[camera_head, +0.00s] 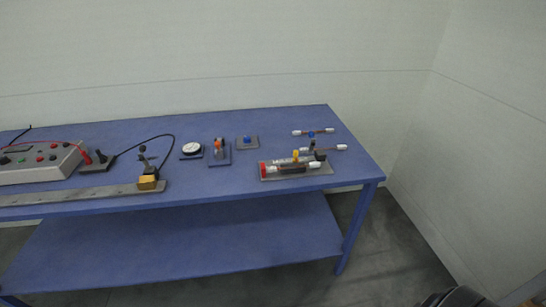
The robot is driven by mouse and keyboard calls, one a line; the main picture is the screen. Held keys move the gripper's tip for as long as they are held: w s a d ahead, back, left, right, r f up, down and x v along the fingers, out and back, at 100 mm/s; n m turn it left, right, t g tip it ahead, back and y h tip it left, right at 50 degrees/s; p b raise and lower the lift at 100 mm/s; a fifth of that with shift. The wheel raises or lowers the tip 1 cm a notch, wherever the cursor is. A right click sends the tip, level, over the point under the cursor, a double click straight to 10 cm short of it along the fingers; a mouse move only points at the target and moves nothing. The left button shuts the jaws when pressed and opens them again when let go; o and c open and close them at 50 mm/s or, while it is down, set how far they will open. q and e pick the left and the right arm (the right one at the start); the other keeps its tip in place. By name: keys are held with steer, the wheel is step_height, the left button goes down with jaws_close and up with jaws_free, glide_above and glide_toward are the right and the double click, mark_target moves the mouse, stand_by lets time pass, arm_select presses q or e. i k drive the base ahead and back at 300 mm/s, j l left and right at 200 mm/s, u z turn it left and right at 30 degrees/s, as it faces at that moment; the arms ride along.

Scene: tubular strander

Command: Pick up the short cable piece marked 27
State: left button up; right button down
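Several short cable pieces with white ends are at the right end of the blue table (222,187). A back cable piece (326,131) lies near the far right edge, with a blue spot at its middle. Another cable piece (329,149) lies just in front of it, by a dark part. A front cable piece (291,168) lies along a grey base plate (324,170) that carries red and yellow parts. The markings are too small to read, so I cannot tell which piece is 27. Neither of my grippers shows clearly in view.
A grey control box (40,163) with red knobs and a long metal bar (100,192) are at left. A round dial (191,149), a small blue stand (219,155) and a blue-knobbed block (247,141) stand mid-table. The table's front right corner is clear. Walls stand behind and right.

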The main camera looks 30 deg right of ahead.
mark_target(293, 167)
steer(key=i+j+z, duration=0.8)
steer(key=j, duration=0.2)
steer(key=i+j+z, duration=0.25)
steer(key=j, duration=0.2)
steer(key=k, duration=0.05)
